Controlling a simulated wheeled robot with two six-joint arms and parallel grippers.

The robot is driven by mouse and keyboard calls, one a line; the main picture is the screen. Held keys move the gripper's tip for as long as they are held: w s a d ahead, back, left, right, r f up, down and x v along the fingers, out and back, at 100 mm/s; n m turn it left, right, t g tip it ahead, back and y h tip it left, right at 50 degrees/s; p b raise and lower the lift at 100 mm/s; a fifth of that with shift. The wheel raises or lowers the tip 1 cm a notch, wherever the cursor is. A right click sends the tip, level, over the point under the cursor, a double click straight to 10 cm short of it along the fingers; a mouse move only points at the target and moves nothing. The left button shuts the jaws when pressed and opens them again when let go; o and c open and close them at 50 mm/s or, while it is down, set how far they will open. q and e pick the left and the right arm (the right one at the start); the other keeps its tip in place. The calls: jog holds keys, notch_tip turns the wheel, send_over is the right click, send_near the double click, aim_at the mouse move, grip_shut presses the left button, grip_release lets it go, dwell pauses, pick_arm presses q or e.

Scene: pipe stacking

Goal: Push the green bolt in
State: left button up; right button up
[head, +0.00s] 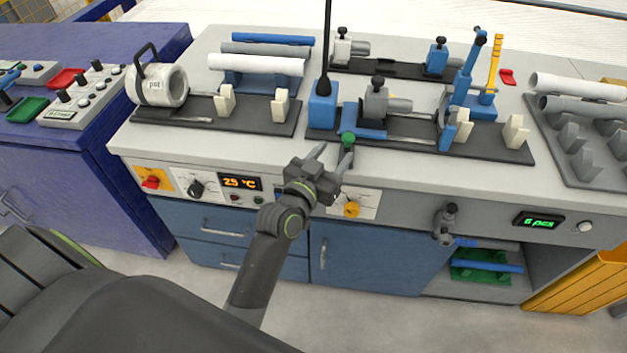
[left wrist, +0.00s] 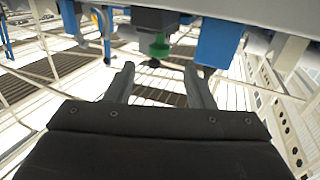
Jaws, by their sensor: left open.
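The green bolt (head: 348,139) shows at the front edge of the middle fixture on the grey bench, next to a blue block. In the left wrist view the green bolt (left wrist: 159,47) sits under a dark block, ahead of my fingers and roughly between them. My left gripper (head: 333,157) is open and empty, just in front of the bench edge, with its fingertips close to the bolt. In the left wrist view the open left gripper (left wrist: 160,72) shows both fingers apart. I cannot tell whether a finger touches the bolt. My right gripper is not in view.
The middle fixture (head: 480,147) has a dark base and blue levers. A fixture with a white cylinder (head: 162,85) stands to the left. The bench's front panel (head: 240,183) has knobs. A grey valve (head: 445,222) juts out.

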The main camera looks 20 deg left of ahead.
pick_arm(q)
jog(key=s+b, duration=0.1)
jog(key=s, duration=0.6)
jog(key=shift+s+a+b, duration=0.25)
jog(key=shift+a+b, duration=0.05)
jog(key=shift+a, duration=0.1)
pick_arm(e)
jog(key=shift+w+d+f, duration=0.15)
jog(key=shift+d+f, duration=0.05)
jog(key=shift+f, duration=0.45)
